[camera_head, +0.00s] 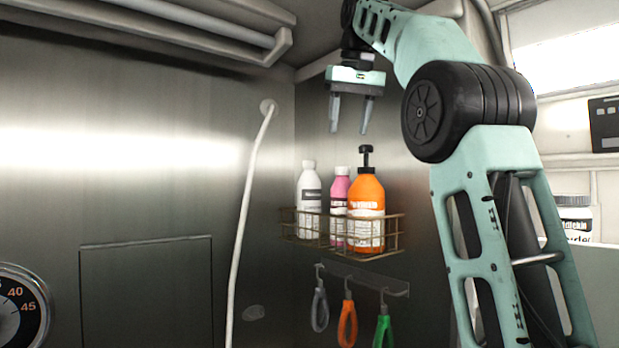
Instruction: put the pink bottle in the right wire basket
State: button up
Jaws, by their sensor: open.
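The pink bottle (340,190) has a light cap and a dark label. It stands upright in a brown wire basket (375,256) on the metal wall, between a white bottle (309,190) and an orange pump bottle (367,196). The orange bottle and the basket's wires hide part of it. My gripper (350,115) is above the bottles, fingers pointing down, open and empty, apart from all of them. Only one wire basket is in view; I cannot tell whether it is the right one.
A rack below the basket holds grey (320,308), orange (347,322) and green (383,330) looped tools. A pale hose (245,205) hangs on the wall to the left. A dial (20,308) is at lower left. A white jar (574,218) stands at far right, behind my arm.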

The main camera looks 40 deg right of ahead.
jog(key=w+a+f+n+y, duration=0.1)
jog(key=w+a+f+n, duration=0.1)
jog(key=w+a+f, duration=0.35)
jog(key=w+a+f+n+y, duration=0.1)
jog(key=w+a+f+n, duration=0.15)
jog(key=a+f, duration=0.55)
jog(key=s+a+f+n+g+y, duration=0.1)
jog(key=s+a+f+n+g, duration=0.15)
jog(key=a+f, duration=1.2)
jog(key=s+a+f+n, duration=0.4)
jog(key=s+a+f, duration=0.6)
jog(key=s+f, duration=0.35)
jog(key=s+d+f+n+g, duration=0.1)
jog(key=s+f+n, duration=0.1)
jog(key=s+f, duration=0.6)
jog(key=s, duration=0.4)
jog(key=shift+f+g, duration=0.15)
jog(key=shift+g, duration=0.1)
